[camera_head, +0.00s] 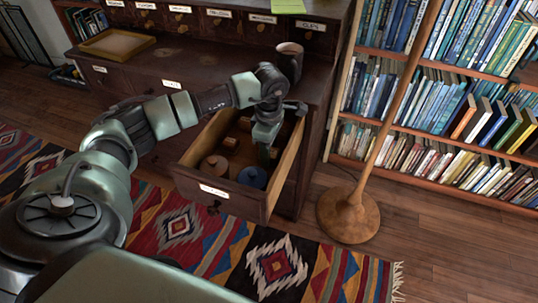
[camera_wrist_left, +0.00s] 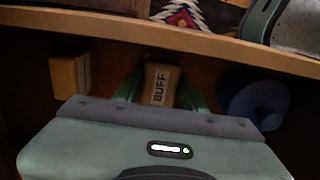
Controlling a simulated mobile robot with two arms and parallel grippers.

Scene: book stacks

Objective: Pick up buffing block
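The buffing block (camera_wrist_left: 160,83), a tan block marked BUFF, is near the middle of the left wrist view, inside the open drawer (camera_head: 286,178). My left gripper (camera_head: 265,152) reaches down into the drawer from above. In the left wrist view, its two green fingers (camera_wrist_left: 160,92) stand on either side of the block and look spread, with the block between them. I cannot tell whether either finger touches it. In the head view the gripper hides the block. My right gripper is not in view.
The drawer also holds a brown round-lidded item (camera_head: 214,167), a blue one (camera_head: 252,177) and a yellowish block (camera_wrist_left: 69,75). A dark mug (camera_head: 289,62) stands on the cabinet above. A wooden lamp base (camera_head: 348,216) and bookshelves are to the right.

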